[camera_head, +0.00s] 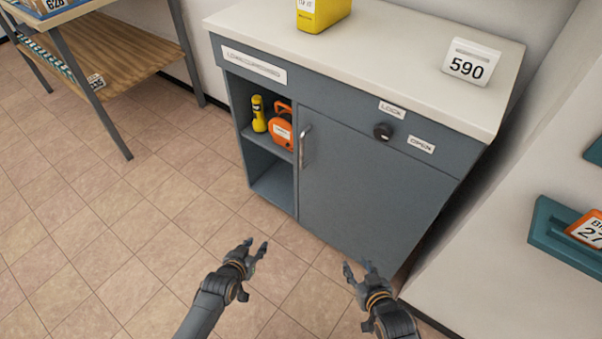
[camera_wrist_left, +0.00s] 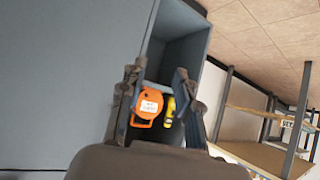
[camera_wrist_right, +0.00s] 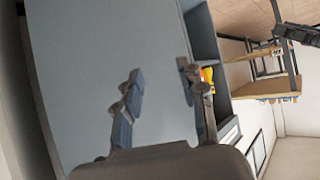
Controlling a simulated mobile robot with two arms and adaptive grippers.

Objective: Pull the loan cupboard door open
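The loan cupboard (camera_head: 275,95) is grey-blue with a white top. Its door (camera_head: 365,185) looks closed, with a vertical metal handle (camera_head: 305,146) at its left edge. A dark knob (camera_head: 383,131) sits above the door between labels reading LOCK and OPEN. My left gripper (camera_head: 257,247) is open and empty, in front of and below the handle. My right gripper (camera_head: 357,268) is open and empty in front of the door's lower part. The door also shows in the right wrist view (camera_wrist_right: 105,60). Neither gripper touches the cupboard. The handle is not clear in the wrist views.
An open compartment left of the door holds a yellow torch (camera_head: 258,114) and an orange case (camera_head: 281,130). A yellow box (camera_head: 322,12) and a 590 sign (camera_head: 469,62) stand on top. A wooden shelf (camera_head: 115,50) is at the left, a teal tray (camera_head: 560,235) at the right. The left floor is clear.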

